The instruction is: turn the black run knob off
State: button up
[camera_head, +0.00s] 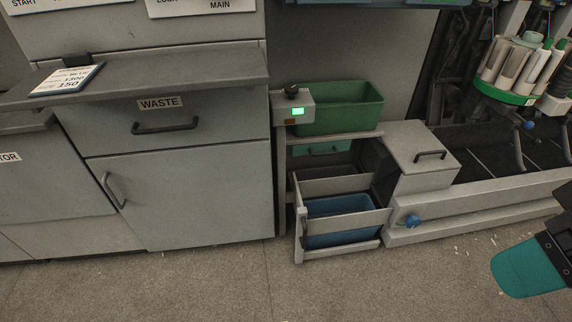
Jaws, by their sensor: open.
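A small black knob (292,91) sits on top of a light grey box (294,106) with a lit green display, left of the green bin. It looks like the run knob; its pointer direction is too small to read. My gripper (528,268) shows only in part at the lower right edge, as a teal finger pad on a black mount. It is open, hangs over the floor and is well apart from the knob. The rest of it is outside the picture.
A green bin (342,108) stands right beside the box. Below, a drawer with a blue bin (342,222) juts out. A grey cabinet with a counter (180,75) is on the left. A low lidded box (410,150) and yarn cones (515,65) are on the right.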

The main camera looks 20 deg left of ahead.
aim_at(291, 91)
jog(key=z, duration=0.3)
jog(key=k, duration=0.45)
jog(key=u, duration=0.3)
jog(key=i, duration=1)
jog(key=u, duration=1.4)
jog(key=i, duration=0.2)
jog(key=u, duration=0.15)
